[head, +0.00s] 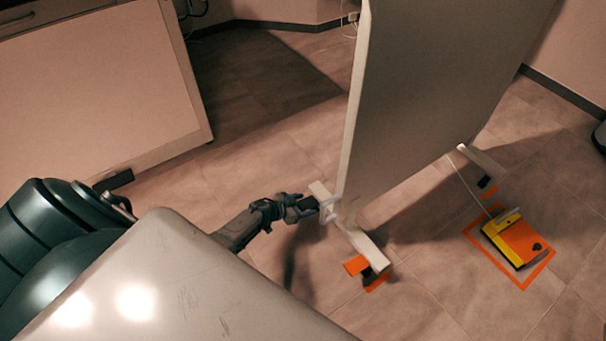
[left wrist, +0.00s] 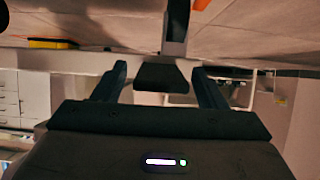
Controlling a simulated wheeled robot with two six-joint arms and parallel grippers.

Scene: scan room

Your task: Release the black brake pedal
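The black brake pedal (left wrist: 160,78) shows in the left wrist view, at the near end of the foot bar (left wrist: 176,25) of the tall panel. My left gripper (left wrist: 160,88) is open, with one finger on each side of the pedal and a visible gap on the left. The right finger is close to the pedal; I cannot tell whether it touches. In the head view my left gripper (head: 306,206) is at the left end of the panel's pale foot (head: 358,241), and the pedal is hard to tell from the dark fingers. My right gripper is not in view.
The tall grey panel (head: 435,100) stands on the tiled floor, with another foot (head: 482,160) farther back. Orange marks (head: 355,265) lie by the near foot. A yellow and orange floor unit (head: 520,243) with a cable sits inside an orange outline. A pale cabinet (head: 90,85) stands at left.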

